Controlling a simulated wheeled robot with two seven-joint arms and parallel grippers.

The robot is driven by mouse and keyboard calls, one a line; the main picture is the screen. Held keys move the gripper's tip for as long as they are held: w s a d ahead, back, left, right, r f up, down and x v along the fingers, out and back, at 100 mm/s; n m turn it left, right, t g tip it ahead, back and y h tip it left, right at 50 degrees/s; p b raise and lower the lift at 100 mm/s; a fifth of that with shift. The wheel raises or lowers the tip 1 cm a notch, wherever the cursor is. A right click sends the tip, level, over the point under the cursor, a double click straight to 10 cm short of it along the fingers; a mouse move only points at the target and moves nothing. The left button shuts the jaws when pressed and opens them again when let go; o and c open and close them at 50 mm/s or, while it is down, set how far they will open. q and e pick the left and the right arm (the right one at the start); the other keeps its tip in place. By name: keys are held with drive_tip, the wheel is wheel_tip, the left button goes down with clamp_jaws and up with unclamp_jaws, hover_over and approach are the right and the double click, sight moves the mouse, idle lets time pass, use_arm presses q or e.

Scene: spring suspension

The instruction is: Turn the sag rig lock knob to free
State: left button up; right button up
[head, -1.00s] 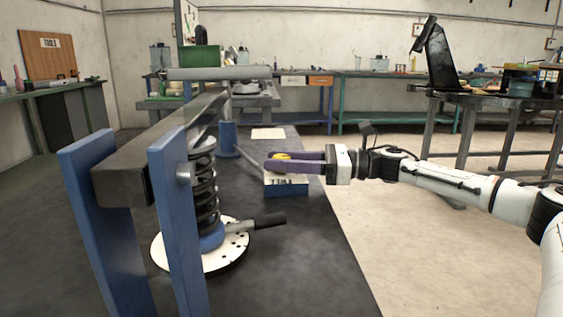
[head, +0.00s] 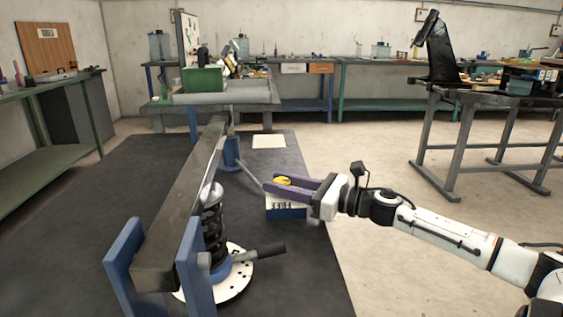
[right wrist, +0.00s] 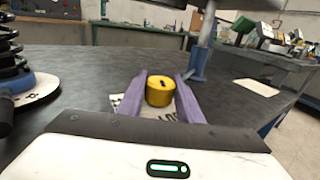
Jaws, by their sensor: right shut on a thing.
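The lock knob is a yellow round knob (head: 283,181) on top of a blue box (head: 287,212) with a white label and dark lettering, partly covered. My right gripper (head: 271,183) has its purple fingers on either side of the knob, shut on it. In the right wrist view the knob (right wrist: 160,92) sits between the two fingers, with a dark mark on its top. The label's full wording and any pointer position cannot be read. My left gripper is not in view.
The sag rig has a long dark beam (head: 183,205), blue uprights (head: 196,270) and a black coil spring (head: 214,225) on a white perforated disc. A dark-handled lever (head: 265,252) sticks out right of the spring. A paper sheet (head: 268,142) lies behind the box.

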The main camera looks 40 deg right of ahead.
drive_tip(key=m+h+p, duration=0.1)
drive_tip(key=h+p, duration=0.1)
drive_tip(key=m+h+p, duration=0.1)
drive_tip(key=m+t+h+p, duration=0.1)
drive_tip(key=h+p, duration=0.1)
drive_tip(key=shift+a+r+m+h+p, duration=0.2)
drive_tip(key=shift+r+m+h+p, duration=0.1)
drive_tip(key=shift+r, duration=0.1)
drive_tip(key=m+h+p, duration=0.2)
drive_tip(key=h+p, duration=0.1)
drive_tip(key=h, duration=0.1)
drive_tip(key=shift+f+m, duration=0.1)
drive_tip(key=shift+m, duration=0.2)
drive_tip(key=m+h+p, duration=0.1)
drive_tip(key=m+g+h+p, duration=0.1)
drive_tip(key=h, duration=0.1)
drive_tip(key=m+g+h+p, duration=0.1)
drive_tip(key=shift+f+h, duration=0.25)
drive_tip(key=shift+h, duration=0.15)
drive_tip(key=shift+d+f+m+h, duration=0.1)
drive_tip(key=shift+m+h, duration=0.2)
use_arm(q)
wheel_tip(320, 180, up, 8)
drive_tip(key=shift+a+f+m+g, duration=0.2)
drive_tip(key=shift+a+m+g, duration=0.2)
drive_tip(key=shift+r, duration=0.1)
use_arm(e)
drive_tip(key=o, duration=1)
drive_tip(key=shift+o, duration=0.2)
